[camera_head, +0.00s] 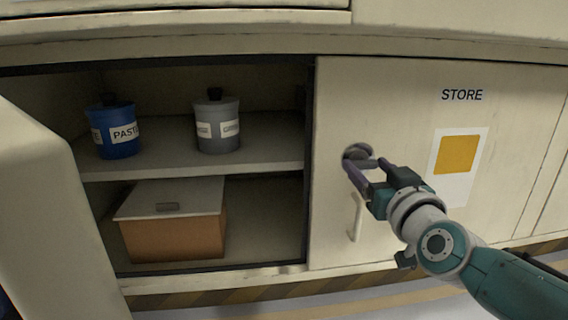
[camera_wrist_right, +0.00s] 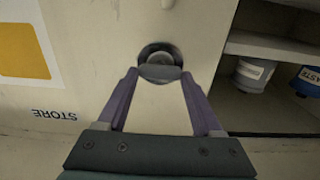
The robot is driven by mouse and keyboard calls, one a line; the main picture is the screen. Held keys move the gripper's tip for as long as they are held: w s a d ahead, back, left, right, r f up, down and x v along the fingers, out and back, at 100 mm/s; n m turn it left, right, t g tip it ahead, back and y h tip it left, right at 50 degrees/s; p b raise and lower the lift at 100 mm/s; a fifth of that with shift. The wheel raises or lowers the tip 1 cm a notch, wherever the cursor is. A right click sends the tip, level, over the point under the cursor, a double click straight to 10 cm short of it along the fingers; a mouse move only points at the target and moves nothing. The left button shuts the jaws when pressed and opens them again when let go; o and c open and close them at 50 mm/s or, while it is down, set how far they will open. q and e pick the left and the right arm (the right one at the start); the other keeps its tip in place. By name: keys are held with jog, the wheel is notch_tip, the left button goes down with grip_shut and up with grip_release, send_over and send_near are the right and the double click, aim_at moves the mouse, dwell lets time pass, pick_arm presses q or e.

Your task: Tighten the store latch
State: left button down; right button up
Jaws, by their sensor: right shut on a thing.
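The store latch (camera_head: 357,151) is a round dark metal piece on the cream cabinet door marked STORE (camera_head: 461,95). In the right wrist view the latch (camera_wrist_right: 160,73) shows as a round recess with a pale centre and a dark grey bar across its lower part. My right gripper (camera_head: 362,165) is at the latch, its two purple fingers reaching the bar from either side. It is shut on the latch's bar, and the fingertips partly cover it in the head view. My left gripper is not in view.
A pale vertical handle (camera_head: 356,217) stands below the latch. The open compartment at left holds a blue pot (camera_head: 118,146), a grey pot (camera_head: 217,140) and a brown box (camera_head: 173,238). An open door (camera_head: 45,215) sticks out at far left.

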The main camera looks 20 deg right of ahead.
jog(key=c, duration=0.3)
jog(key=shift+m, duration=0.4)
jog(key=m, duration=0.2)
jog(key=shift+m, duration=0.4)
jog(key=m, duration=0.3)
jog(key=shift+d+f+m, duration=0.1)
jog(key=shift+d+m, duration=0.05)
jog(key=shift+m, duration=0.25)
jog(key=m+b, duration=0.1)
jog(key=m, duration=0.3)
jog(key=m+b, duration=0.1)
jog(key=m, duration=0.4)
jog(key=shift+f+m, duration=0.1)
jog(key=shift+m, duration=0.2)
